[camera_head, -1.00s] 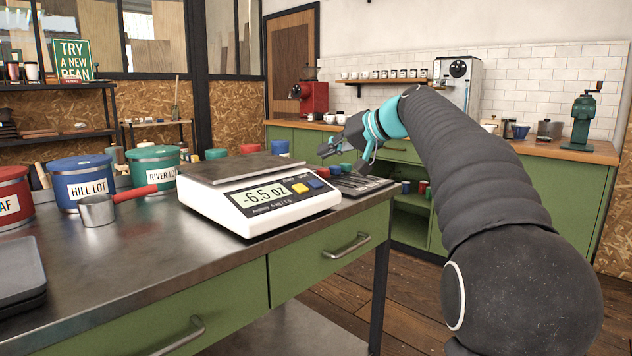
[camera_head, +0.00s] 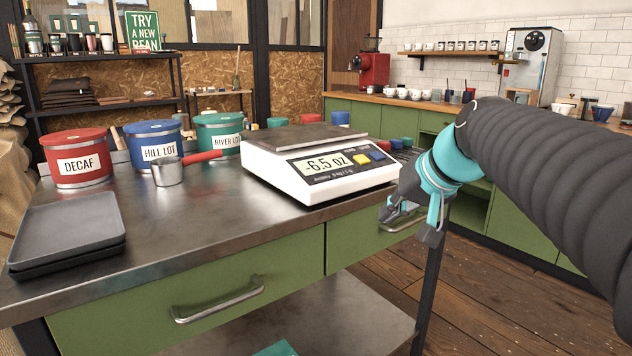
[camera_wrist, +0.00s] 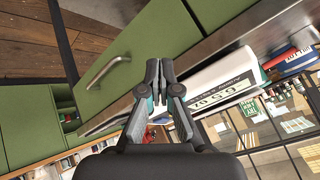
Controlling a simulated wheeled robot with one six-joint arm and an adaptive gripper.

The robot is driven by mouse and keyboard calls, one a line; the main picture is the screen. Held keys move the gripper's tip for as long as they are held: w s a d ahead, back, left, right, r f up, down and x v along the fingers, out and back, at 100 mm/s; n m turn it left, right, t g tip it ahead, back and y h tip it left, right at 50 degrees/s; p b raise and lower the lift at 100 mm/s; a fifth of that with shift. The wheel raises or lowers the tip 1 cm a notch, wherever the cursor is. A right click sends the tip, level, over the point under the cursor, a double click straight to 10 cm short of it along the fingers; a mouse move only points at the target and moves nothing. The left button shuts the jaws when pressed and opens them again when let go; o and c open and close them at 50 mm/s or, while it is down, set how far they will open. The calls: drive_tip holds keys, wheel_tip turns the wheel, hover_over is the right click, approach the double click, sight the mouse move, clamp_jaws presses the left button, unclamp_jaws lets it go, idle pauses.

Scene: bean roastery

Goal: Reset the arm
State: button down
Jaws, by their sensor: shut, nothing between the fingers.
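My gripper (camera_head: 408,225) hangs in front of the right end of the metal-topped table, near the right drawer handle in the head view. It is empty, and in the wrist view its two fingers (camera_wrist: 153,78) are together. My arm reaches in from the right side of the head view. The white scale (camera_head: 318,168) stands on the table just left of and behind my gripper, its display reading -6.5 oz. The scale also shows in the wrist view (camera_wrist: 222,82), right of the fingers.
On the table (camera_head: 205,215) are a red DECAF tin (camera_head: 77,160), a blue HILL LOT tin (camera_head: 152,143), a green RIVER LOT tin (camera_head: 219,133), a scoop (camera_head: 168,173) and dark trays (camera_head: 68,230). Open wooden floor (camera_head: 490,300) lies right of the table. Green cabinets (camera_head: 385,118) stand behind.

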drive_tip(key=s+d+f+n+g+h, duration=0.1)
drive_tip(key=s+f+h, duration=0.3)
drive_tip(key=s+f, duration=1.5)
drive_tip(key=shift+s+d+g, duration=0.3)
drive_tip(key=shift+s+d, duration=0.55)
drive_tip(key=shift+s, duration=0.2)
